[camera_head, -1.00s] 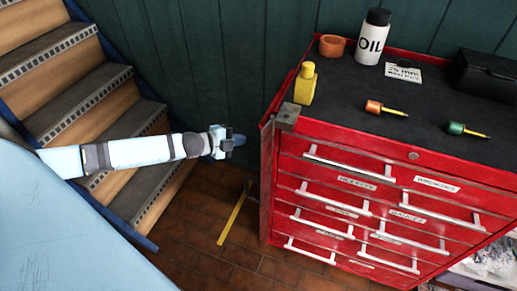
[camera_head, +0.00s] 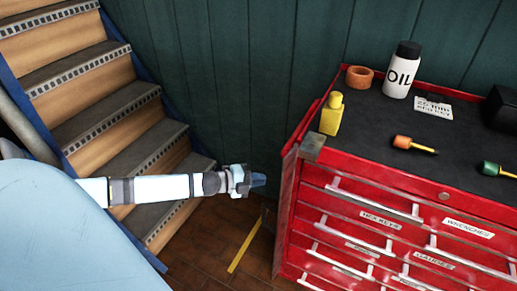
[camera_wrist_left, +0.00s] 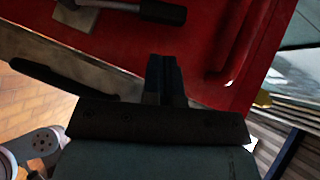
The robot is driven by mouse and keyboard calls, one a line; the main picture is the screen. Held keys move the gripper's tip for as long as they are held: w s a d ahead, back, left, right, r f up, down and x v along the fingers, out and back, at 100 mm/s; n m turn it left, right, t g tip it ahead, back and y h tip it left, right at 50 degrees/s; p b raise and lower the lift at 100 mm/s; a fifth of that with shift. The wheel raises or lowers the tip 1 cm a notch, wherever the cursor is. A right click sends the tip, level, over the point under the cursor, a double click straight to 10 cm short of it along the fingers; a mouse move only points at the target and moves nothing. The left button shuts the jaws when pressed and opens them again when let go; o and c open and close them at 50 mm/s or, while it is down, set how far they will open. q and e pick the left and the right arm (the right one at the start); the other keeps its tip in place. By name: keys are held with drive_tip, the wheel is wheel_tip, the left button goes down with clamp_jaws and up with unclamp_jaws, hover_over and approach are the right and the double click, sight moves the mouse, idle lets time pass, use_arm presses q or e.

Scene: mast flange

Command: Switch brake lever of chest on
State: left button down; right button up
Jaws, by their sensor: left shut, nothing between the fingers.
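The red tool chest (camera_head: 372,185) stands at the right in the head view. My left gripper (camera_head: 259,180) is shut and empty, just left of the chest's left side. In the left wrist view its closed dark fingers (camera_wrist_left: 164,78) point at the chest's red side panel (camera_wrist_left: 205,65). A lever with a grey rod and black grip (camera_wrist_left: 162,12) crosses the top of that view from a grey block; it looks like the brake lever. The fingers appear apart from it. In the head view the lever cannot be made out. My right gripper is not in view.
A red side handle (camera_wrist_left: 262,50) curves along the panel. A yellow bottle (camera_head: 331,115), an oil bottle (camera_head: 402,72) and screwdrivers stand or lie on the chest. Wooden stairs (camera_head: 95,90) rise at the left. Brown floor tiles with a yellow stripe (camera_head: 244,246) lie below my gripper.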

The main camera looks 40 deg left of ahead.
use_arm(q)
drive_tip(key=x, duration=0.7)
drive_tip(key=shift+w+b, duration=0.2)
drive_tip(key=shift+b, duration=0.1)
drive_tip(key=shift+s+r, duration=0.1)
